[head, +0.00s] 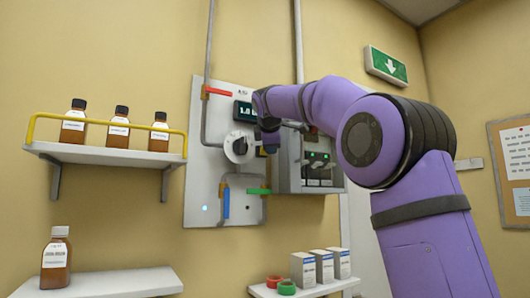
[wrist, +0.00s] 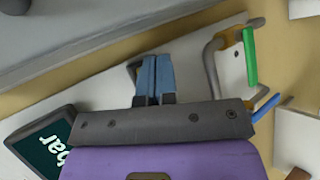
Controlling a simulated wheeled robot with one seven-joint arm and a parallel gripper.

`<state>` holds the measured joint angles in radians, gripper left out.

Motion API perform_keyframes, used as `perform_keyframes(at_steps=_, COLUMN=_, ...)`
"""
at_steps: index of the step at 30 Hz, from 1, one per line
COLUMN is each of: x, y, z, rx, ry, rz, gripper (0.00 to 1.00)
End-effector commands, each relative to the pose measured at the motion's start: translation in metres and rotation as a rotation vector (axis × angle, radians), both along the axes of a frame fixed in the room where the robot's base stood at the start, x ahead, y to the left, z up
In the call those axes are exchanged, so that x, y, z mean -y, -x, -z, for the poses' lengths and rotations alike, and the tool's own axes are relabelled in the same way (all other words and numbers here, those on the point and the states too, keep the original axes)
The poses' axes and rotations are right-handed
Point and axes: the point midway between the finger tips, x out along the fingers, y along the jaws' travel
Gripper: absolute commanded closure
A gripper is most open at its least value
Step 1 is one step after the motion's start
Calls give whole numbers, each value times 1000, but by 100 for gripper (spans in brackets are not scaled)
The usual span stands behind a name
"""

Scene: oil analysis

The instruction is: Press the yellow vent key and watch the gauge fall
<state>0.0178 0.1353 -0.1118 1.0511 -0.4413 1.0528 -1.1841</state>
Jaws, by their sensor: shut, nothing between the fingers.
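A white panel (head: 200,170) on the wall carries a dark digital gauge (head: 243,110) whose shown part reads about 1.8; the rest is behind my arm. In the wrist view the gauge (wrist: 45,148) shows only "bar". A small yellow patch (head: 261,152), apparently the vent key, shows beside my gripper (head: 270,150), mostly hidden by it. In the wrist view my gripper's blue fingers (wrist: 156,58) are together and empty, in front of the panel. A dark, yellow-edged part shows just behind them; I cannot tell whether they touch it.
A grey box (head: 290,160) stands close on the right. A bottle shelf (head: 100,153) is at left.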

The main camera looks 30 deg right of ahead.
Motion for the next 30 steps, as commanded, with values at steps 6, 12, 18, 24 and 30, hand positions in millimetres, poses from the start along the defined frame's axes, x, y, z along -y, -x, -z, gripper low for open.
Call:
perform_keyframes(at_steps=6, x=0, y=-2, z=0, rx=0, ry=0, rz=0, gripper=100)
perform_keyframes(at_steps=12, x=0, y=-5, z=0, rx=0, ry=0, rz=0, gripper=100)
perform_keyframes(at_steps=18, x=0, y=-7, z=0, rx=-1, ry=-1, rz=0, gripper=100)
perform_keyframes(at_steps=24, x=0, y=-9, z=1, rx=-1, ry=-1, rz=0, gripper=100)
perform_keyframes(at_steps=30, x=0, y=-10, z=0, rx=0, ry=0, rz=0, gripper=100)
